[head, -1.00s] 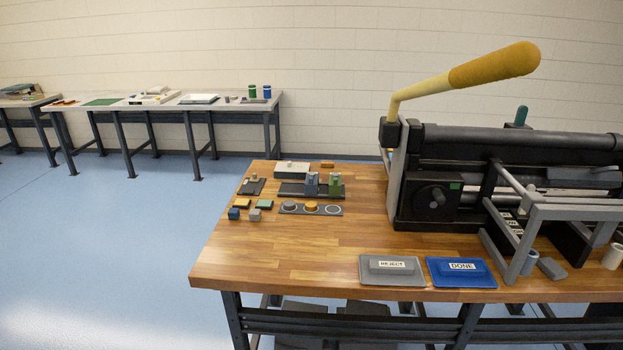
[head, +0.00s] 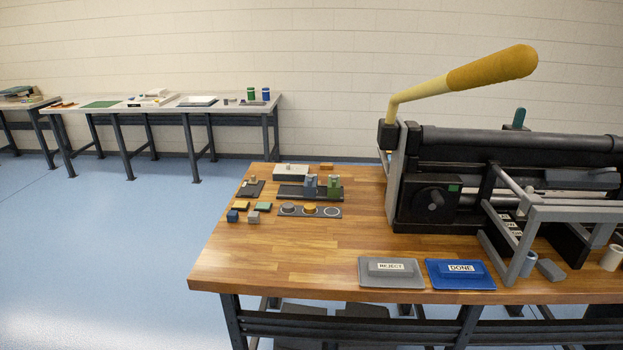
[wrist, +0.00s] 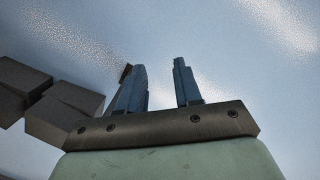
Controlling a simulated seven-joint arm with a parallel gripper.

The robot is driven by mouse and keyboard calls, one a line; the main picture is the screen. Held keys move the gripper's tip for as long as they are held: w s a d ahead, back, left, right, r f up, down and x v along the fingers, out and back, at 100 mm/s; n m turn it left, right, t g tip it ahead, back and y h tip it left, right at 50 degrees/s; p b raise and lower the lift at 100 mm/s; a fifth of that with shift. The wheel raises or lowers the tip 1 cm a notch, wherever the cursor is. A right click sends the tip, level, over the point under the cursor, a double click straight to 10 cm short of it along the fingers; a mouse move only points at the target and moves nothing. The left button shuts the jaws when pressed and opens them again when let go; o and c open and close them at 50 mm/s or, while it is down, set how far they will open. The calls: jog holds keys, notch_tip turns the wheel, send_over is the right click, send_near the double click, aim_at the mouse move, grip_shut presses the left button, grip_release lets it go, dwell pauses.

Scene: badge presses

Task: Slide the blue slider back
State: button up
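A blue-grey block (head: 311,184), which looks like the blue slider, stands upright on a dark rail base (head: 290,190) on the wooden bench in the head view. A green block (head: 333,185) stands close to its right on the same base. My gripper (wrist: 159,66) shows only in the wrist view. Its two blue fingers are apart with nothing between them.
The wooden bench (head: 290,250) holds a large press (head: 435,200) with a raised yellow handle (head: 490,68). A grey REJECT tray (head: 391,282) and a blue DONE tray (head: 460,284) lie at the front. Small blocks and a round-spotted strip (head: 287,212) lie near the rail. The bench's front left is clear.

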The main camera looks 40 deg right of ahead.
jog(key=w+a+r+t+y, duration=0.1)
jog(key=w+a+r, duration=0.35)
jog(key=w, duration=0.35)
jog(key=w+a+r+t, duration=0.1)
jog(key=w+a+r, duration=0.2)
jog(key=w+r, duration=0.35)
jog(key=w+a+r+t+y, duration=0.15)
jog(key=w+a+r, duration=0.25)
jog(key=w, duration=0.6)
jog(key=w+d+r+n, duration=0.3)
jog(key=w+d+r, duration=1.1)
jog(key=w+d+r+n+t, duration=0.1)
jog(key=w+d+r, duration=0.1)
jog(key=d+r, duration=0.45)
jog(key=w+d+r+n, duration=0.15)
jog(key=d+r, duration=0.25)
jog(key=d, duration=0.6)
notch_tip(320, 180, up, 26)
jog(key=n+y, duration=0.1)
jog(key=n, duration=0.4)
send_over(310, 180)
jog(key=s+d, duration=0.4)
jog(key=shift+m, duration=0.25)
jog(key=x, duration=1.3)
jog(key=shift+w+a+f, duration=0.1)
jog(key=shift+w+a, duration=0.05)
jog(key=shift+w, duration=0.05)
